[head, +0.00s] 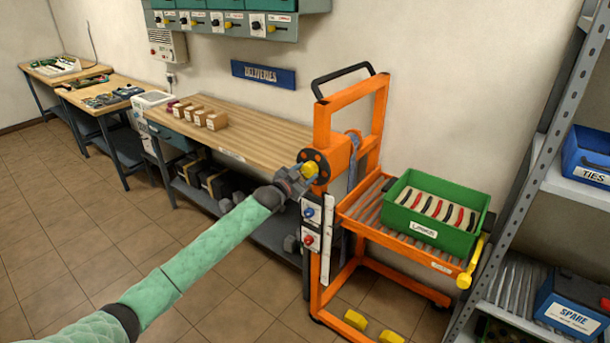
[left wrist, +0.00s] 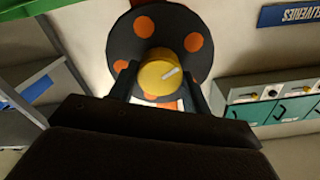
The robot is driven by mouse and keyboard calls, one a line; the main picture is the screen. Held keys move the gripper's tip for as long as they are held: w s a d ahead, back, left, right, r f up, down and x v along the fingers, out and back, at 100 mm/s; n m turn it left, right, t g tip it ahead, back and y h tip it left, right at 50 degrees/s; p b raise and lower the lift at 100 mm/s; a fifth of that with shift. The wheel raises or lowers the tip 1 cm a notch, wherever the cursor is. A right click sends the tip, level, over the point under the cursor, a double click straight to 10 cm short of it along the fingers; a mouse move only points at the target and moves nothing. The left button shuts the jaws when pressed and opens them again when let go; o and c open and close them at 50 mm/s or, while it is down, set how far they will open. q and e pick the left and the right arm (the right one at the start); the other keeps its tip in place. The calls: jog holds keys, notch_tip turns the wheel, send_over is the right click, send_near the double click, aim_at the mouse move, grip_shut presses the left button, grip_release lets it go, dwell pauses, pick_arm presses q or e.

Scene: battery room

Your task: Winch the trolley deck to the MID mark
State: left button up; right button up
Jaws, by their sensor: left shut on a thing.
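The orange trolley (head: 322,125) stands by the wall. Its roller deck (head: 372,215) carries a green crate (head: 460,238) holding red, black and pale items. A yellow winch knob (head: 310,169) sits at the winch on the trolley's left post; in the left wrist view the knob (left wrist: 157,76) stands before a black disc with orange spots (left wrist: 199,42). My left gripper (head: 297,178) is shut on this knob, with a finger on each side of it. A white plate with blue and red knobs (head: 309,226) is below. I cannot make out the MID mark. My right gripper is not in view.
A wooden bench (head: 250,135) with small boxes stands left of the trolley. A grey shelf rack (head: 535,165) with blue bins (head: 588,160) is close on the right. Yellow pedals (head: 355,320) are low at the trolley's base. Open tiled floor (head: 90,230) lies at left.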

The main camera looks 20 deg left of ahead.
pick_arm(q)
jog(key=shift+f+n, duration=0.15)
jog(key=shift+n, duration=1.75)
jog(key=n+b, duration=0.1)
jog(key=n, duration=0.2)
jog(key=shift+d+n, duration=0.1)
jog(key=shift+n, duration=2)
jog(key=shift+s+n, duration=0.1)
jog(key=shift+n, duration=0.6)
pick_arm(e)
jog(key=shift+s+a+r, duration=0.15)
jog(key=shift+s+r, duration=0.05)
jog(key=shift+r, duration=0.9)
